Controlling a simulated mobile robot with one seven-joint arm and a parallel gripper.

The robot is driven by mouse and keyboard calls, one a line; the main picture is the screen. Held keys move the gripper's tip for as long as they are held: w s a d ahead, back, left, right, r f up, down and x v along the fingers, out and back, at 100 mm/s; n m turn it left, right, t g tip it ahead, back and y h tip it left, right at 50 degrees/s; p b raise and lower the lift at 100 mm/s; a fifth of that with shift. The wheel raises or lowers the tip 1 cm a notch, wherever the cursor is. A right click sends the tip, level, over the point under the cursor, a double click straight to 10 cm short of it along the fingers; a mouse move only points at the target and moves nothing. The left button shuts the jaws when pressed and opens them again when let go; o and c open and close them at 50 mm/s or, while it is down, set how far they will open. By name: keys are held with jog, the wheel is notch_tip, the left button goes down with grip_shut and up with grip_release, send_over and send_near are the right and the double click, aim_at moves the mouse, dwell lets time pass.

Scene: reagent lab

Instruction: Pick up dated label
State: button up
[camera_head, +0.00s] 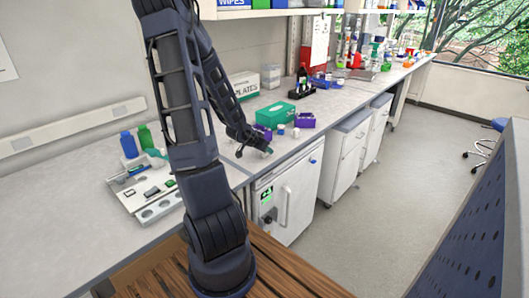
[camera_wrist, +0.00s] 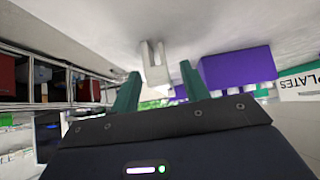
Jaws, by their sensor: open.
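My gripper (camera_head: 265,150) is low over the bench near its front edge, by the purple boxes. In the wrist view my gripper (camera_wrist: 160,72) shows two green fingers, spread apart with nothing clamped. A small white upright piece with a slot (camera_wrist: 152,64) shows between and beyond the fingertips, on the pale bench surface. It may be the dated label or its holder; no date or writing is readable on it. I cannot tell whether it lies within the fingers' reach. No other label can be made out in the head view.
A purple box (camera_wrist: 238,68) stands close beside the right finger in the wrist view. A tray (camera_head: 140,206) lies at left.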

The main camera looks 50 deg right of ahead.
jog(key=shift+x, duration=0.95)
grip_shut()
notch_tip(320, 180, up, 20)
dwell(1.5)
